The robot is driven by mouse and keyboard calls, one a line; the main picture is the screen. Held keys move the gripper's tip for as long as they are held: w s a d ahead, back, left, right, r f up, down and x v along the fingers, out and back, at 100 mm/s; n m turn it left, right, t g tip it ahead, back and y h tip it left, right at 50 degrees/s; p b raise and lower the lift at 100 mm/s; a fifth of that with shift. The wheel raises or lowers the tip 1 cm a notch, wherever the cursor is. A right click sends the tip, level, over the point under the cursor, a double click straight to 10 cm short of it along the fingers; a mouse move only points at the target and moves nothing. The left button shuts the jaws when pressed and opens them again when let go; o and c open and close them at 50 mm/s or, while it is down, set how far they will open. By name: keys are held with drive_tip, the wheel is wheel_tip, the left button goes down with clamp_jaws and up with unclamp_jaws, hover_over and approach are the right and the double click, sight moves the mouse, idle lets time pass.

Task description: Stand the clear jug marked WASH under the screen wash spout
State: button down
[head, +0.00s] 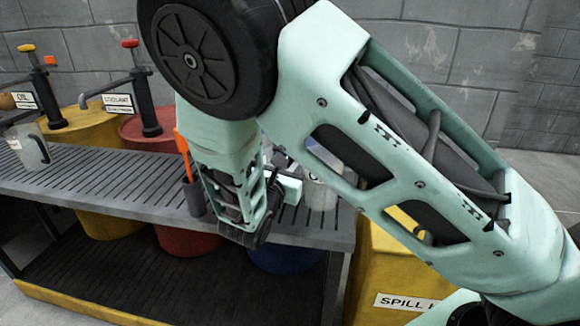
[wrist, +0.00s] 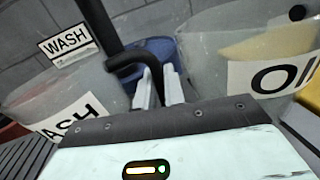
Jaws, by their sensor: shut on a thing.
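The clear jug marked WASH (wrist: 40,93) is at the left of the wrist view, its label partly cut off by my gripper body. My gripper (wrist: 160,88) is shut on the jug's black handle (wrist: 130,58), which passes between the fingers. The WASH sign (wrist: 68,43) shows behind and above the jug, beside a dark upright pipe (wrist: 97,18). I cannot tell whether the jug is right under the spout mouth. In the head view my arm hides this jug and the wash spout.
A clear jug marked OIL (wrist: 240,65) stands close to the right of my gripper. The slatted bench (head: 90,180) holds another clear jug (head: 30,150) at far left and a grey cup (head: 193,197) with an orange item. A blue drum (wrist: 165,52) stands behind.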

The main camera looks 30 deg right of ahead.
drive_tip(key=shift+f, duration=0.15)
drive_tip(key=c, duration=1.5)
unclamp_jaws()
